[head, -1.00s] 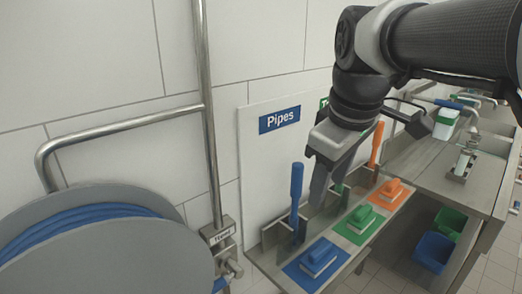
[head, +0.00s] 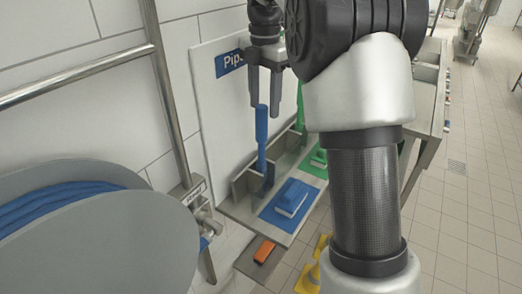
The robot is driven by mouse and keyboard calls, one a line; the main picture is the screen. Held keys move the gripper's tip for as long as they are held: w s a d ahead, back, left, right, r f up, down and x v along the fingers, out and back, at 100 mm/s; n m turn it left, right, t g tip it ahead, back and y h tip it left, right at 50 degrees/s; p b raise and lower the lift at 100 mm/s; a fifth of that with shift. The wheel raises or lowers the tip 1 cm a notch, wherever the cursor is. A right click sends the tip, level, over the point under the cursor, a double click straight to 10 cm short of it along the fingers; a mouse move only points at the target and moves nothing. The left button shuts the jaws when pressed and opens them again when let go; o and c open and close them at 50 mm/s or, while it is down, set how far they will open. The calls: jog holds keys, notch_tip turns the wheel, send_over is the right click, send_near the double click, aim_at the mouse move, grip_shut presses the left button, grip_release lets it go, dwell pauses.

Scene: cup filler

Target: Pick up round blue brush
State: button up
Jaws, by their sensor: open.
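The round blue brush (head: 262,140) stands upright with its blue handle up, in a grey metal holder (head: 243,187) against the wall board. Its lower end is partly hidden in the holder. My gripper (head: 265,104) points down with its two fingers apart, at the top of the blue handle. The handle's top shows between or just in front of the fingertips; I cannot tell whether they touch it. A flat blue brush (head: 292,196) lies on a blue mat on the shelf in front of the holder.
A green upright handle (head: 300,108) and a green flat brush (head: 319,158) are to the right, partly behind my arm. A grey hose reel (head: 110,240) and a steel pipe (head: 168,95) stand at left. An orange block (head: 264,251) and yellow items (head: 308,278) are lower down.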

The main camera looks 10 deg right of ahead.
aim_at(262, 134)
notch_tip(262, 134, down, 6)
jog(key=shift+r, duration=0.15)
jog(key=f, duration=0.5)
jog(key=shift+w+a, duration=0.25)
jog(key=c, duration=1.1)
